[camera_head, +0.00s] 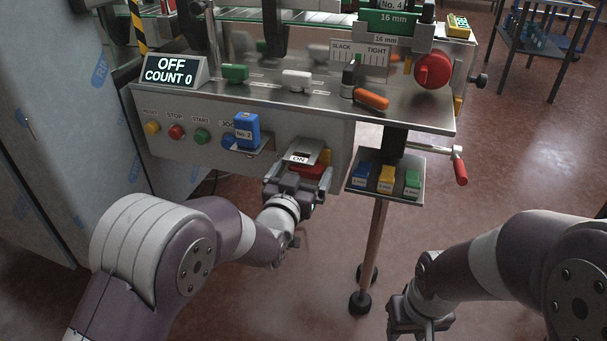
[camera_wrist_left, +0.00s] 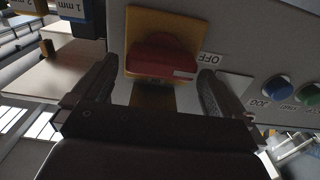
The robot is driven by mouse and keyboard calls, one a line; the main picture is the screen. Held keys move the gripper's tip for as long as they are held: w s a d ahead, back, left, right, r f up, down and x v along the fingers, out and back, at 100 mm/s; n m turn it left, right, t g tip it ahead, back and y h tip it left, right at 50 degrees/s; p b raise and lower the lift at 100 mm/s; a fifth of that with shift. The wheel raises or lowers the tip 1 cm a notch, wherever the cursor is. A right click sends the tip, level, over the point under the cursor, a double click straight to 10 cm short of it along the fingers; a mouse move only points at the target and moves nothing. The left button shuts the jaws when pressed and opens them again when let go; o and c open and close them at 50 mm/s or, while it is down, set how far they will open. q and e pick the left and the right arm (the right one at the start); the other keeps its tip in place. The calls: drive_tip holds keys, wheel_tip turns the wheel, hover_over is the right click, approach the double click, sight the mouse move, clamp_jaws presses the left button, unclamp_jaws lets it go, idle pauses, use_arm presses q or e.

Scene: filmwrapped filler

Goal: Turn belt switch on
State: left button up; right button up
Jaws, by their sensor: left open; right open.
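In the left wrist view the red switch (camera_wrist_left: 160,58) sits between my fingers, with an "OFF" label (camera_wrist_left: 211,59) beside the plate. My left gripper (camera_head: 302,185) is open, its fingers on either side of the switch; I cannot tell whether they touch it. The display (camera_head: 170,71) reads "OFF, COUNT 0". My right gripper (camera_head: 420,318) is open and empty, low over the floor.
Yellow, red, green and blue buttons (camera_head: 202,136) line the panel at left, with a blue No. 2 block (camera_head: 247,130) on a small shelf. A tray (camera_head: 358,184) of coloured blocks and a red-handled crank (camera_head: 460,170) are at right.

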use_arm(q)
drive_tip(key=shift+w+d, duration=0.1)
drive_tip(key=shift+w, duration=0.2)
drive_tip(key=c, duration=0.9)
